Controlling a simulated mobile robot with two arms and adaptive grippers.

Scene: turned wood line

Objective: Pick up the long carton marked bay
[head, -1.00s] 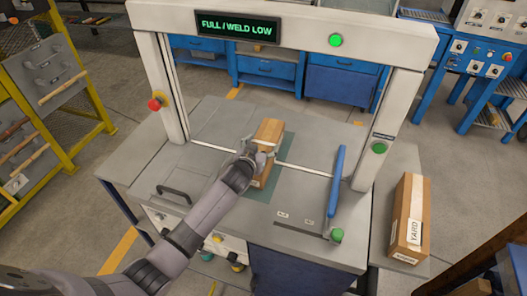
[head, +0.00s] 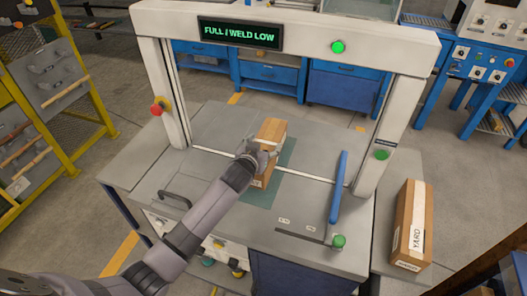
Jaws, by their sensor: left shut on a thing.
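A long brown carton (head: 271,131) stands on the green mat (head: 258,193) in the middle of the grey machine table. A second long carton (head: 407,220), with a white label reading YARD, lies on the grey side shelf at the right. My right gripper is not in view.
A white strapping arch (head: 175,95) spans the table around the held carton. Its display (head: 240,33) reads "FULL / WELD LOW". A blue lever (head: 338,187) stands to the carton's right. A yellow rack (head: 98,103) is at the left.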

